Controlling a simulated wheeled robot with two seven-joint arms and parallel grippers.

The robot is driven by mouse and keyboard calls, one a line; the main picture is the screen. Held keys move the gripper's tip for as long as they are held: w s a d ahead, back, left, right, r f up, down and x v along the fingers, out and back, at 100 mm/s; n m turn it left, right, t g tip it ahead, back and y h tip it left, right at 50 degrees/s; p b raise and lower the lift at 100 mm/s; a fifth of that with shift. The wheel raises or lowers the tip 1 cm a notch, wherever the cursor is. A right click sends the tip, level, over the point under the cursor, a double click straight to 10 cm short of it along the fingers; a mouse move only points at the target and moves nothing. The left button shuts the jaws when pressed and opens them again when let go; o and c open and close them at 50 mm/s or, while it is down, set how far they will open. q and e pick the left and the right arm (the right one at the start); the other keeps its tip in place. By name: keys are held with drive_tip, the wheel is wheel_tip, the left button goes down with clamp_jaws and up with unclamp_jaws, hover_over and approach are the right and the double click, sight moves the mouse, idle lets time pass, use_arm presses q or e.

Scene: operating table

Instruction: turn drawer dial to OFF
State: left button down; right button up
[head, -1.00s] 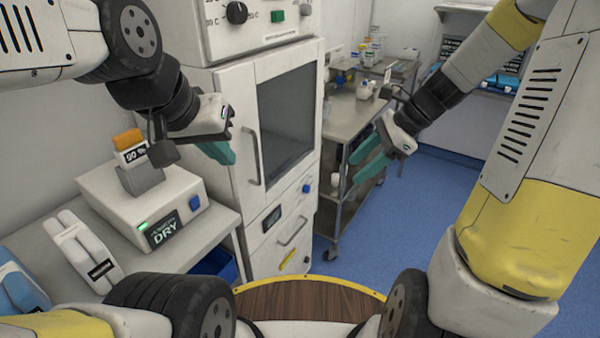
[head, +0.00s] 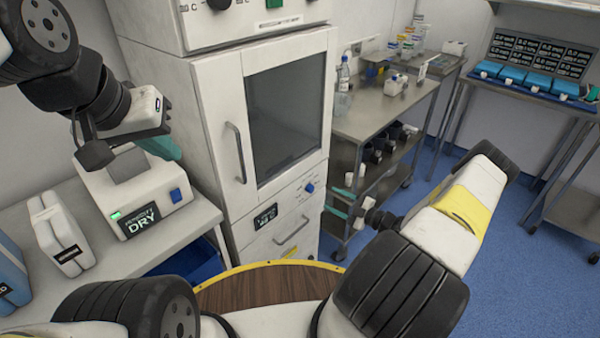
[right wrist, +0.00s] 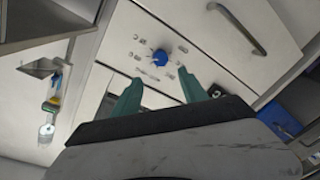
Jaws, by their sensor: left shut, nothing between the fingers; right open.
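My right gripper (head: 335,210) is just right of the drawer front. In its wrist view its two teal fingers (right wrist: 160,85) are apart and empty, with the dial a short way beyond them. My left gripper (head: 172,150) is shut and empty, above the left counter.
The cabinet door (head: 220,110) with a dark window is shut above the drawer. A steel cart (head: 385,118) with bottles stands close on the right. A DRY device (head: 150,205) sits on the left counter.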

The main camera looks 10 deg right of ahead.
sight(313, 190)
drive_tip(key=shift+m+t, duration=0.3)
drive_tip(key=shift+m, duration=0.3)
drive_tip(key=x, duration=0.5)
drive_tip(key=f+x, duration=0.1)
drive_tip(key=x, duration=0.1)
drive_tip(key=shift+w+a+f, duration=0.15)
drive_tip(key=shift+w, duration=0.3)
clamp_jaws()
